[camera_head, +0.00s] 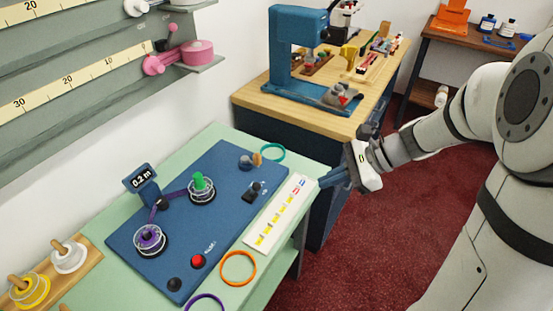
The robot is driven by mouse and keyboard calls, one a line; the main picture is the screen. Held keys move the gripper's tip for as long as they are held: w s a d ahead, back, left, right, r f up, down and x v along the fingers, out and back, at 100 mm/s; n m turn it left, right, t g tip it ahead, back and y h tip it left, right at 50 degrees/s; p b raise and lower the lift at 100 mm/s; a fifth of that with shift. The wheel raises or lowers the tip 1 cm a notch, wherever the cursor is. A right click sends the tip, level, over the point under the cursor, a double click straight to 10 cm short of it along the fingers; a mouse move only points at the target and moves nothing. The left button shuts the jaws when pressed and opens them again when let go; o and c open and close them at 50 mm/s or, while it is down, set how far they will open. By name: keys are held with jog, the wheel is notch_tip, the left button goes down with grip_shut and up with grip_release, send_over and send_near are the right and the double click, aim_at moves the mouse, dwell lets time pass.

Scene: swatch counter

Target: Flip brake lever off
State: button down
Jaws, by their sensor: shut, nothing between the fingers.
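A blue winding board (140,236) lies on the pale green counter (225,141). A small black lever-like switch (252,193) stands near the board's right edge, with tiny pale marks beside it; it may be the brake lever, but its label and position are too small to read. My gripper (326,180) is shut and empty, at the right edge of the counter, apart from the switch and to its right.
A white sample strip (278,213) lies between switch and gripper. A blue press (285,60) stands behind.

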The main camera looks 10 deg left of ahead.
jog(key=shift+w+a+f+m+y, duration=0.2)
jog(key=shift+w+m+y, duration=0.1)
jog(key=shift+w+m, duration=0.2)
jog(key=shift+w+a+f+m+y, duration=0.2)
jog(key=shift+w+m+y, duration=0.15)
jog(key=shift+w, duration=0.25)
jog(key=shift+a, duration=0.1)
jog(key=b, duration=0.1)
send_near(253, 190)
jog(key=f, duration=0.2)
jog(key=w+f, duration=0.1)
jog(key=f, duration=0.2)
jog(key=shift+w, duration=0.2)
jog(key=shift+s+a+r, duration=0.1)
jog(key=shift+a+r, duration=0.05)
jog(key=shift+a, duration=0.4)
jog(key=shift+s+a+r, duration=0.1)
jog(key=shift+a+r, duration=0.1)
jog(key=shift+a, duration=0.3)
jog(key=shift+a+r, duration=0.1)
jog(key=shift+a, duration=0.45)
